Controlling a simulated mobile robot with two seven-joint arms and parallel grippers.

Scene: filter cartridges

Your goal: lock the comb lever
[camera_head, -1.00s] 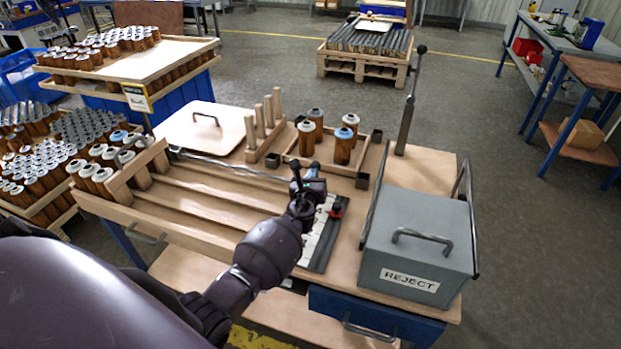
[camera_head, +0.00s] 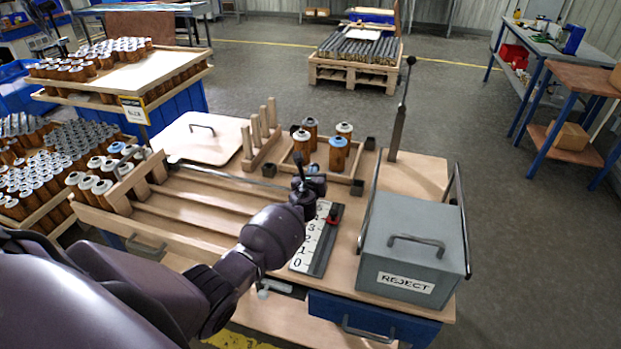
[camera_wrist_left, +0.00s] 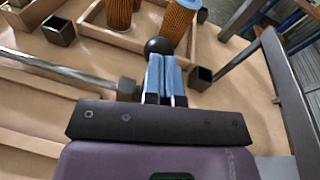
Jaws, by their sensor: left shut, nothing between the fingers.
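The comb (camera_head: 185,196), a wooden rack with long parallel slats, lies at the front left of the bench. A thin metal rod (camera_head: 225,176) runs along its back edge; it also shows in the wrist view (camera_wrist_left: 60,68). A black ball knob (camera_wrist_left: 158,47), seemingly the lever's, shows just beyond my left fingertips; whether they touch it I cannot tell. In the head view the knob (camera_head: 298,157) shows dark above my left gripper (camera_head: 311,184). That gripper is shut and empty, its blue fingers (camera_wrist_left: 163,72) together. The lever's shaft is mostly hidden. My right gripper is out of view.
A tray (camera_head: 318,174) with several cartridges stands just behind my left gripper. A numbered scale (camera_head: 311,245) lies beside the comb. The grey REJECT box (camera_head: 412,237) stands at the right. A tall rod with a ball top (camera_head: 401,110) rises behind it.

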